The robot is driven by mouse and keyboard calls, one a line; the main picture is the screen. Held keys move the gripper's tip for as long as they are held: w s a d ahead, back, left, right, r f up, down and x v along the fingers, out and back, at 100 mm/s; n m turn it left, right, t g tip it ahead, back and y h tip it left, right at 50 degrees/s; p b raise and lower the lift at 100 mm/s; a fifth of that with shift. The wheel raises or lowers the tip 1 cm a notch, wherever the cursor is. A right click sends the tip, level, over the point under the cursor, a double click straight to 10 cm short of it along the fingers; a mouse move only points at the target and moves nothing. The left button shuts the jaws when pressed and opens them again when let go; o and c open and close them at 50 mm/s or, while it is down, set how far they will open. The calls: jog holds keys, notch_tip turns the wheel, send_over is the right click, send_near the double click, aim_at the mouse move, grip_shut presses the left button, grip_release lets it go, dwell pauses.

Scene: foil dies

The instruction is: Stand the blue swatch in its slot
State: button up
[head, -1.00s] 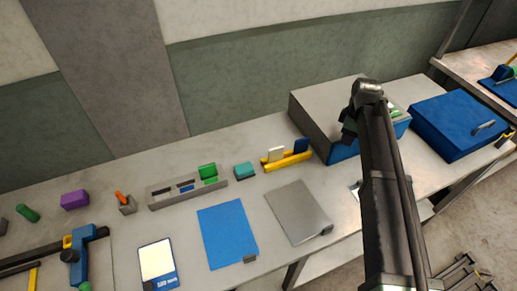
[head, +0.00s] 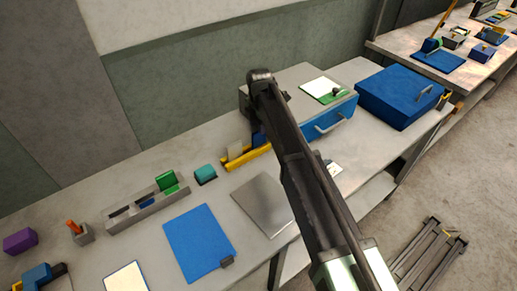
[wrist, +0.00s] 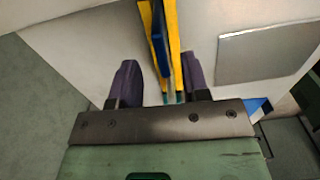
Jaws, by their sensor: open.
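The blue swatch (head: 259,138) stands in the yellow rack (head: 247,158), partly hidden behind my arm in the head view. In the wrist view, the blue swatch (wrist: 159,36) shows edge-on along the yellow rack (wrist: 172,28). My gripper (wrist: 162,84) is open, with one dark finger on each side of the line of the rack. Nothing is gripped; I cannot tell the height of the fingertips above the swatch. The head view hides the fingers. A grey slotted block (head: 150,214) stands to the left, with a green swatch (head: 166,180) upright at its far end and a blue mark by another slot.
A pale swatch (head: 236,152) also stands in the rack. A teal block (head: 205,173) sits between rack and slotted block. A grey plate (head: 263,204) and a blue mat (head: 199,243) lie in front. A large grey box with a blue drawer (head: 333,128) stands right of the rack.

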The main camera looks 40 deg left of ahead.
aim_at(259, 136)
jog(key=f+b, duration=0.5)
jog(key=shift+s+f, duration=0.2)
jog(key=shift+r, duration=0.2)
grip_shut()
